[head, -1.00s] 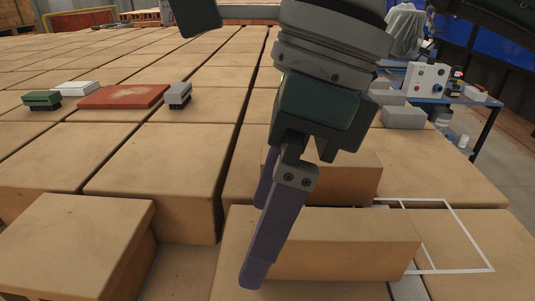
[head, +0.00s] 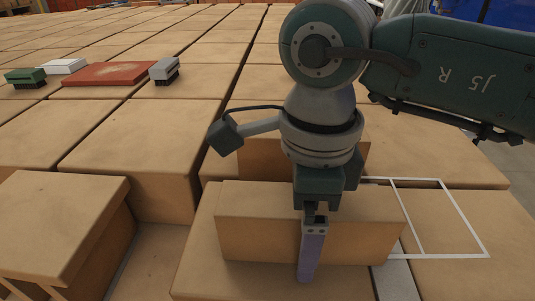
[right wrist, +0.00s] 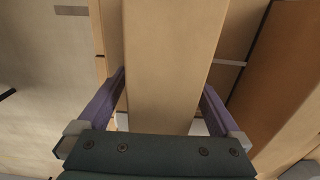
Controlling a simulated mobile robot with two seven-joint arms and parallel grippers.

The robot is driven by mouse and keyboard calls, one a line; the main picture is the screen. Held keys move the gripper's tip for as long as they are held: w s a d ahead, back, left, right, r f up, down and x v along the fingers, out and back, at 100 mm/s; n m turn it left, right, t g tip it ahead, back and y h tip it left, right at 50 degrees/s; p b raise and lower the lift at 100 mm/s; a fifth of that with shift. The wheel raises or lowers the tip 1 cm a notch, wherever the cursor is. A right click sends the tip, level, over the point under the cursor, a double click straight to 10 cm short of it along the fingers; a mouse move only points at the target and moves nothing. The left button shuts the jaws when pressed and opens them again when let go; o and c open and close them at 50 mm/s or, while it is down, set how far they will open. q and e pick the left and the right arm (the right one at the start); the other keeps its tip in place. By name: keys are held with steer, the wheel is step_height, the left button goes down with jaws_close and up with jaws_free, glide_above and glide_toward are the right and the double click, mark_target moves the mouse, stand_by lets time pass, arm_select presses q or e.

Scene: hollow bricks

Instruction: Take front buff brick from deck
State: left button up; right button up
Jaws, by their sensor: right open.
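The front buff brick (head: 250,222) is a long tan block lying on the deck (head: 210,270) of large buff blocks. My right gripper (head: 311,238) points down over its middle; one purple finger shows against its near face and the other is hidden behind it. In the right wrist view, the brick (right wrist: 172,60) runs between the two open fingers of my gripper (right wrist: 163,88), with a narrow gap visible on at least the left side. A second buff brick (head: 255,160) stands just behind, partly hidden by my arm. My left gripper is not in view.
A white outlined frame (head: 440,181) is marked at the right. A box-like block (head: 60,220) stands at the lower left beside a recess. A red slab (head: 105,74), a white block (head: 63,66), a green brush-like item (head: 25,76) and a grey one (head: 164,70) lie far left.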

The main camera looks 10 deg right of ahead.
steer(key=shift+f, duration=0.15)
steer(key=shift+c, duration=0.2)
jaws_close()
stand_by(0.5)
